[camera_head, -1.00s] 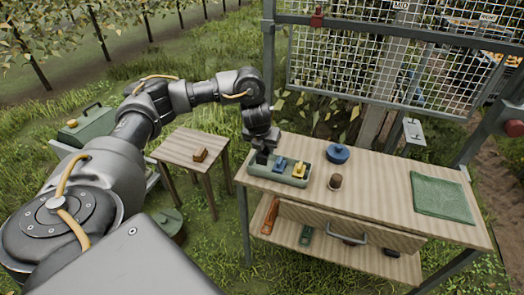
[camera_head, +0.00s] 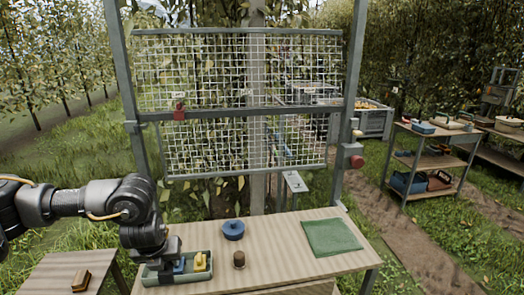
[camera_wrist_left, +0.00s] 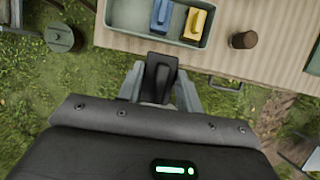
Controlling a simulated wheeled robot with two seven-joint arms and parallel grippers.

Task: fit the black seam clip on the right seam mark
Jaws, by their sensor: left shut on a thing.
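My left gripper (camera_wrist_left: 158,88) is shut on the black seam clip (camera_wrist_left: 160,72) in the left wrist view. It holds the clip near the front edge of the bench, beside the green tray (camera_wrist_left: 125,28). In the head view my left gripper (camera_head: 162,262) is at the tray (camera_head: 205,277), and its fingertips and the clip are hard to make out. A blue clip (camera_wrist_left: 161,15) and a yellow clip (camera_wrist_left: 197,22) lie in the tray. The mesh panel stands behind the bench with small labels, the right one (camera_head: 312,91) too small to read. My right gripper is not in view.
A blue lidded pot (camera_head: 233,230), a brown cup-like thing (camera_head: 239,260) and a green cloth (camera_head: 331,237) are on the bench. A red thing (camera_head: 180,110) hangs on the frame's crossbar. A side table with a brown block (camera_head: 81,280) is at lower left.

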